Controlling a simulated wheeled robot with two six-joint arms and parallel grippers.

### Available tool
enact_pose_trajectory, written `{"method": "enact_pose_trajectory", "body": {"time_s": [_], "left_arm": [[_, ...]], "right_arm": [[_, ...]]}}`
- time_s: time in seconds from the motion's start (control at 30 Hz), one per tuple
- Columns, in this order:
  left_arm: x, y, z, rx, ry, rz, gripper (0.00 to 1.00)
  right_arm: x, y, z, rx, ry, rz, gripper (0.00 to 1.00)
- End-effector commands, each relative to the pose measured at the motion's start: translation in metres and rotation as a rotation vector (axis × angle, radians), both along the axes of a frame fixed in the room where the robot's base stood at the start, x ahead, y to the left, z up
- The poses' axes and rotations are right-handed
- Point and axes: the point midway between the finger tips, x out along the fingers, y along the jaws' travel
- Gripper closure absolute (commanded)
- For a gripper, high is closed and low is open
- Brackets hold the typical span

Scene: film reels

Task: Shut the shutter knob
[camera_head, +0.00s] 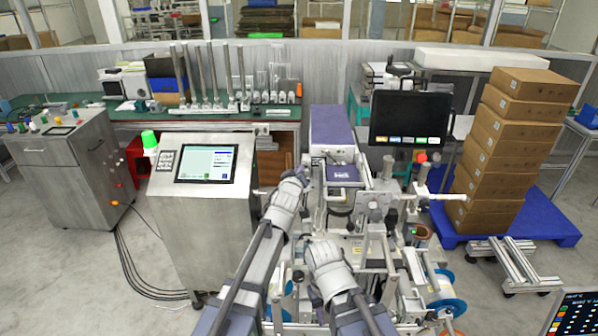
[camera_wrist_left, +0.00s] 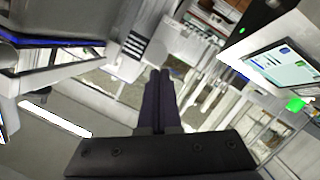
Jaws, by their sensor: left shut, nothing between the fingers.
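I cannot pick out the shutter knob for certain in either view. The film reel machine (camera_head: 375,205) stands in the middle of the head view, with metal blocks, rollers and a dark purple box (camera_head: 342,174) on top. My left gripper (camera_head: 300,174) is at the machine's left side, just left of this box. In the left wrist view its dark fingers (camera_wrist_left: 158,97) are together with nothing between them, in front of blurred metal parts. My right gripper (camera_head: 316,297) is low in front of the machine; its fingertips are too small and hidden to read.
A control cabinet with a screen (camera_head: 206,163) and green lamp stands left of my left arm. A black monitor (camera_head: 410,118) stands behind the machine. Stacked cartons (camera_head: 512,150) rest on a blue pallet (camera_head: 535,226) at right. Blue-rimmed reels (camera_head: 447,308) are at the machine's lower right.

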Motion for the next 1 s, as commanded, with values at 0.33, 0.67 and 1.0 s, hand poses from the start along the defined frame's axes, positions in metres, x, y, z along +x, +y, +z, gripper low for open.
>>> {"method": "enact_pose_trajectory", "body": {"time_s": [0.33,0.67,1.0], "left_arm": [[0.0,0.0,-0.04,0.0,0.0,0.0,1.0],[0.0,0.0,-0.039,0.0,0.001,0.0,1.0],[-0.001,0.002,-0.026,0.0,0.001,0.001,1.0]], "right_arm": [[0.0,0.0,-0.04,-0.001,0.0,0.002,0.62],[0.0,0.0,-0.039,-0.001,0.0,0.002,0.62],[0.0,0.0,-0.026,-0.001,0.0,0.003,0.62]]}}
